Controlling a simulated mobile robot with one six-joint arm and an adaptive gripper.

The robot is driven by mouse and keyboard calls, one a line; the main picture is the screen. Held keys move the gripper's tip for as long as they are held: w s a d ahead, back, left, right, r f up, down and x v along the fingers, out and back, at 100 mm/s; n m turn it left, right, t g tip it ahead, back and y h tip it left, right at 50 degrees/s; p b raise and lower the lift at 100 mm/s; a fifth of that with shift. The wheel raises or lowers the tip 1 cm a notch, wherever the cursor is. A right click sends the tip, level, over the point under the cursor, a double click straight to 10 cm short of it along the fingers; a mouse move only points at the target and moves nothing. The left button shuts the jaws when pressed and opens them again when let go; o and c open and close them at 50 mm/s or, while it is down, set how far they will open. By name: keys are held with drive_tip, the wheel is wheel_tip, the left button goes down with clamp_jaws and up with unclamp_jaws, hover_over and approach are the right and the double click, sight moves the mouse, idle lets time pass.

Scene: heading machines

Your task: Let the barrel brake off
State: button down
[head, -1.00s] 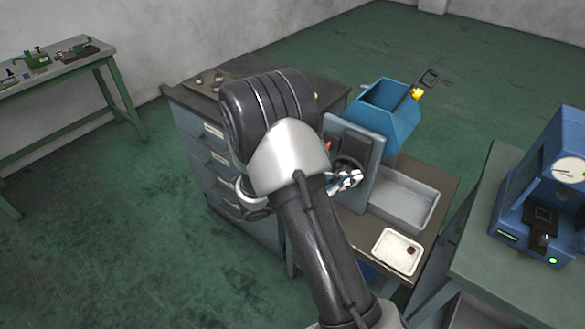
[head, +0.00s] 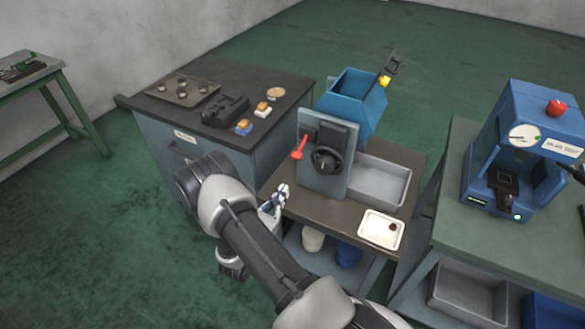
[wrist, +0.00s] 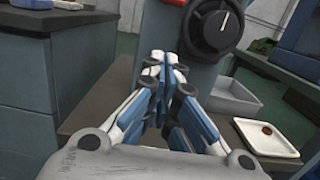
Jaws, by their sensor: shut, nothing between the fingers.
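The blue tumbling barrel (head: 350,98) sits tilted behind a grey upright panel (head: 321,177) on the machine's bench. On the panel's front are a red lever (head: 299,148) at the left and a black round knob (head: 326,160) with a white mark. My gripper (head: 282,190) is shut and empty, below and left of the red lever, in front of the panel and apart from both. Its closed fingers show in the wrist view (wrist: 165,68).
A grey tray (head: 381,183) and a white dish (head: 381,229) with a small brown thing lie right of the panel. A drawer cabinet (head: 180,150) stands left. A blue press (head: 520,150) stands on the right bench. The floor at left is open.

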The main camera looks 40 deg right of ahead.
sight(301, 146)
drive_tip(key=shift+d, duration=0.1)
drive_tip(key=f+b+x, duration=0.1)
drive_tip(key=b+x, duration=0.1)
drive_tip(key=x, duration=0.8)
drive_tip(key=shift+s+a+r+b, duration=0.15)
drive_tip(key=shift+a+r, duration=0.15)
drive_tip(key=shift+r, duration=0.45)
drive_tip(key=shift+s+a+r+b, duration=0.15)
drive_tip(key=shift+a+r, duration=0.15)
drive_tip(key=shift+r, duration=0.5)
drive_tip(key=shift+s+a+r, duration=0.1)
drive_tip(key=shift+a+r, duration=0.15)
drive_tip(key=shift+r, duration=0.5)
drive_tip(key=shift+r, duration=0.15)
